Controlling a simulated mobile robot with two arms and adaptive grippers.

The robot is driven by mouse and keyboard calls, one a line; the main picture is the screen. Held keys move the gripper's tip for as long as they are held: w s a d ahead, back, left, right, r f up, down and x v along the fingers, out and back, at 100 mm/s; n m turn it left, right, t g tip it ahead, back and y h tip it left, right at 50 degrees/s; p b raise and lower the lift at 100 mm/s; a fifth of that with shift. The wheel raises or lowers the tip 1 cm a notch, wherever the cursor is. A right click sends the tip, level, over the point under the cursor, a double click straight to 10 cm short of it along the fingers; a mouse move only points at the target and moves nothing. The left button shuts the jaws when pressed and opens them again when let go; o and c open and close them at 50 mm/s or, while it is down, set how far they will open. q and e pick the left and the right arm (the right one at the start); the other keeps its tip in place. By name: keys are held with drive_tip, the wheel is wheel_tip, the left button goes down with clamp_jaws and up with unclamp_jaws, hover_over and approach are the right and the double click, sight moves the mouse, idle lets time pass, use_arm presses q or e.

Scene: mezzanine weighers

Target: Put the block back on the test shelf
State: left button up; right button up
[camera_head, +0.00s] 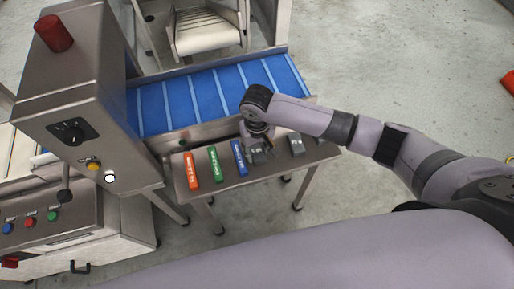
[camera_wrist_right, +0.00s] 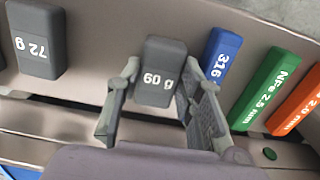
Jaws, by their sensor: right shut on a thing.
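My right gripper (camera_head: 258,147) is over the test shelf (camera_head: 325,151), a narrow metal ledge beside the blue belt. In the right wrist view its fingers (camera_wrist_right: 157,80) are shut on the grey 60 g block (camera_wrist_right: 160,58), one on each side. The block is in line with the row of test pieces, at or very near the shelf surface; I cannot tell whether it touches. The grey 72 g block (camera_wrist_right: 35,40) lies apart on the shelf and also shows in the head view (camera_head: 296,144). My left gripper is not in view.
A blue piece (camera_head: 239,158), a green piece (camera_head: 215,163) and an orange piece (camera_head: 191,171) lie left of the held block. The blue conveyor (camera_head: 205,95) runs behind the shelf. A steel control cabinet (camera_head: 80,95) stands at left. Open floor lies at right.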

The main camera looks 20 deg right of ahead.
sight(257, 152)
drive_tip(key=o, duration=1)
wheel_tip(257, 152, up, 12)
idle(0.4)
